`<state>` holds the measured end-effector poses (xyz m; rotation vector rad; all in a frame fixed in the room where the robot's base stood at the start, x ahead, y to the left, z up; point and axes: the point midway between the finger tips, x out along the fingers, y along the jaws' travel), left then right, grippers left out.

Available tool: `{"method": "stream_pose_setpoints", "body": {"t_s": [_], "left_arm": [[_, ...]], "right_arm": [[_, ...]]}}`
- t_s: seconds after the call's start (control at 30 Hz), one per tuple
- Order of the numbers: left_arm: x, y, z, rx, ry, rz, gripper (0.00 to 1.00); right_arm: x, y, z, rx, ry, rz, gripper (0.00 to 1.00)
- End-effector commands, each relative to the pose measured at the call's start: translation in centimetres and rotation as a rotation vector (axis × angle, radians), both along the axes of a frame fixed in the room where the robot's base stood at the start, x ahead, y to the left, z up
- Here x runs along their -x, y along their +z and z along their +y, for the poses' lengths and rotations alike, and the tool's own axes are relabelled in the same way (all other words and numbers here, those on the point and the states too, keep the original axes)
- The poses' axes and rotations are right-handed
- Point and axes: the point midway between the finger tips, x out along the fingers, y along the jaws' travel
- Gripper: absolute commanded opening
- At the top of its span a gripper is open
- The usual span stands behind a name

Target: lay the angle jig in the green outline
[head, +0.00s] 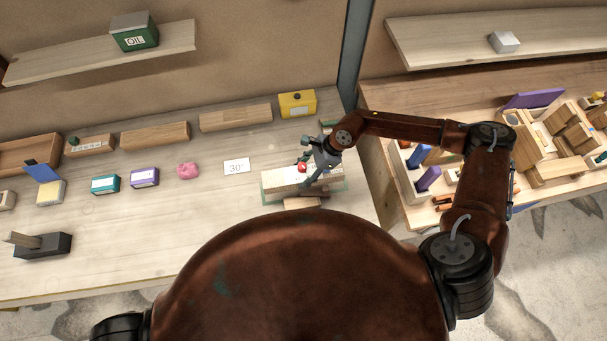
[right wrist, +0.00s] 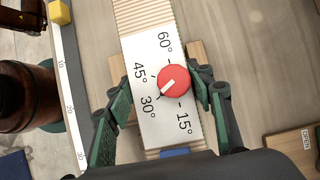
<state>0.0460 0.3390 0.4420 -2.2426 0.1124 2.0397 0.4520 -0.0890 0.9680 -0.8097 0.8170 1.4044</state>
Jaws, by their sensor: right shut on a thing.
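The angle jig (right wrist: 155,115) is a long pale block with a white face marked 15° to 60° and a red knob. The knob's white mark points toward the lower left, near 30° and 45°. My right gripper (right wrist: 162,95) has its fingers on both sides of the jig, beside the knob, and is shut on it. In the head view, the jig (head: 280,180) is at the right part of the bench, under my right gripper (head: 306,170). Green edging (head: 345,186) shows beside the jig; most of any outline is hidden. My left gripper is out of view.
A card reading 30° (head: 236,167) lies left of the jig, with a pink lump (head: 187,170) beyond it. A yellow box (head: 297,104) stands behind. A small wooden piece (head: 302,203) lies in front. The bench's front left is mostly clear, except for a dark block (head: 43,245).

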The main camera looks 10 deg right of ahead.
Motion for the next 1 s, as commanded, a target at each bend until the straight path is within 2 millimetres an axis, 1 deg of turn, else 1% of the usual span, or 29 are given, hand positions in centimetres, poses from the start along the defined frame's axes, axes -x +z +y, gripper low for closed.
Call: {"method": "stream_pose_setpoints", "body": {"t_s": [0.23,0.4,0.47,0.73,1.0], "left_arm": [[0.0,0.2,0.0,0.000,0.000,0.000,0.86],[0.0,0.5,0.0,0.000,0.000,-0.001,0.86],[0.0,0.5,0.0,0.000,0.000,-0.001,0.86],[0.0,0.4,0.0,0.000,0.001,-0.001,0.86],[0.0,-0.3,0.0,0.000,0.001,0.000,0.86]], "right_arm": [[-1.0,-1.1,-0.4,-0.003,-0.002,-0.001,0.05],[-0.9,-3.4,-0.4,-0.002,-0.002,0.001,0.05],[-1.0,-3.9,-0.3,-0.003,-0.001,-0.002,0.05],[-1.0,-4.1,-0.3,-0.003,0.000,-0.002,0.05],[-0.9,-5.0,-0.3,-0.003,0.000,-0.002,0.05]]}}
